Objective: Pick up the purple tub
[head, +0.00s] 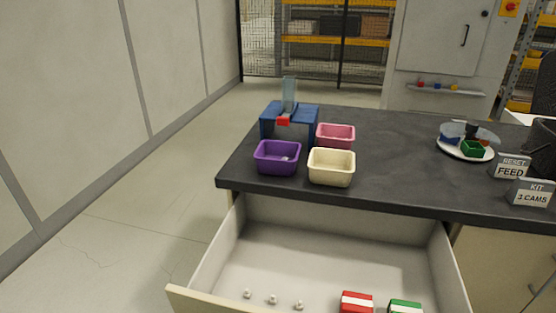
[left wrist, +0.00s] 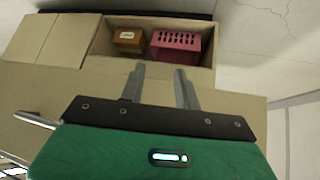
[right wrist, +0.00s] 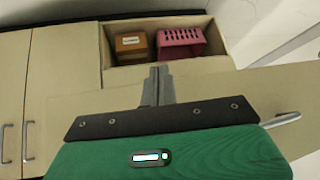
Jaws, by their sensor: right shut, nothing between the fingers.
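The purple tub (head: 277,158) stands upright near the left end of the dark worktop (head: 395,150) in the head view, with a small pale item inside. A cream tub (head: 331,167) is just to its right, and a blue machine (head: 290,122) with a red part is behind it. My left gripper (left wrist: 158,72) shows in the left wrist view with its fingers apart and nothing between them. My right gripper (right wrist: 158,72) shows in the right wrist view with its fingers together and empty. Neither gripper is in the head view, and neither wrist view shows the purple tub.
A pink tub (head: 336,135) stands behind the cream one. An open drawer (head: 325,260) below the worktop holds several small pale parts and red and green boxes. A white plate (head: 466,150) with parts and two label signs (head: 511,166) are at right. Both wrist views show a pink crate (left wrist: 176,46) and brown box.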

